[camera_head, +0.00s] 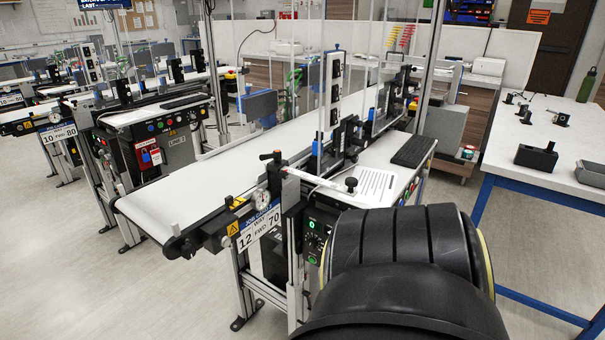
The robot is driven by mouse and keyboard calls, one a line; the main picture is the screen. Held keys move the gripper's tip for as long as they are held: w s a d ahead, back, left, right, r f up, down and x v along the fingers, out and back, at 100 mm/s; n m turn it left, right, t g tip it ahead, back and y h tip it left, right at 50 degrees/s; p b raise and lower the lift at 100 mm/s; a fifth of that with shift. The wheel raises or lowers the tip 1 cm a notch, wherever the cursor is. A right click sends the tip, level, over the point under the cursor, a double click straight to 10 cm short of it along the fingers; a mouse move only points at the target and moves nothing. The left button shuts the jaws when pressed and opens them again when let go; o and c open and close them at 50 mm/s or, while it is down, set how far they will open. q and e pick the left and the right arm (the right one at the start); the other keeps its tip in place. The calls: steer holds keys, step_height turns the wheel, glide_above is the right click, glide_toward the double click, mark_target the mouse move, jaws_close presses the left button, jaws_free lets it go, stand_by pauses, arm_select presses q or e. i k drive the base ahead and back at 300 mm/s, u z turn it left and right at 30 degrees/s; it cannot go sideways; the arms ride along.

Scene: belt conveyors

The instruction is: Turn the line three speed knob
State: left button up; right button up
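The nearest belt conveyor (200,195) runs from the front left towards the back right. I cannot read a line number on it; the conveyor behind it carries a "LINE 2" label (176,140). A dark control panel (314,226) with lit green digits sits under the near conveyor's front right side. Small dial-like parts show on the panel, but I cannot tell which is the speed knob. A large black rounded link of my arm (400,285) fills the lower right and hides the area right of the panel. Neither gripper is in view.
A keyboard (413,150) lies on the near conveyor's side shelf. A white table (545,140) with blue legs and small black parts stands at the right. An end plate (259,226) reads "12 FWD 70". Open floor (90,290) lies at the front left.

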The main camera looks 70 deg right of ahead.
mark_target(311, 243)
steer(key=z, duration=1)
steer(key=i, duration=0.9)
steer(key=z, duration=0.95)
